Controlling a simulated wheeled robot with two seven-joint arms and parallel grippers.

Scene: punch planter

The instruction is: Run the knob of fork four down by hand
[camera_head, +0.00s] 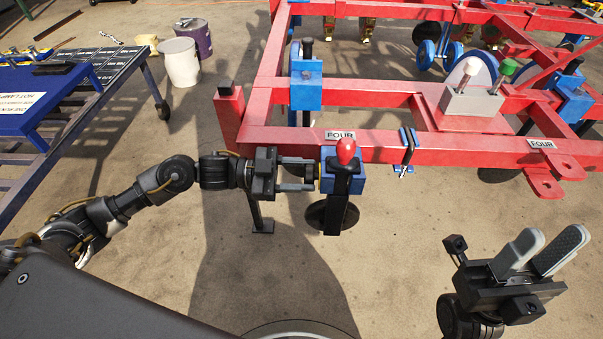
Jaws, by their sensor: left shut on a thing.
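Fork four's blue block (357,184) hangs on the red frame's front bar, just below a white "FOUR" label (340,135). A red ball (346,150) tops a black lever (337,208) in front of the block. My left gripper (312,173) reaches in from the left and is shut on the knob at the block's left side. My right gripper (553,240) is open and empty at lower right, fingers pointing up, apart from the frame.
A blue table (45,110) stands at the left. White (180,63) and purple (197,38) buckets stand behind. The front floor is clear.

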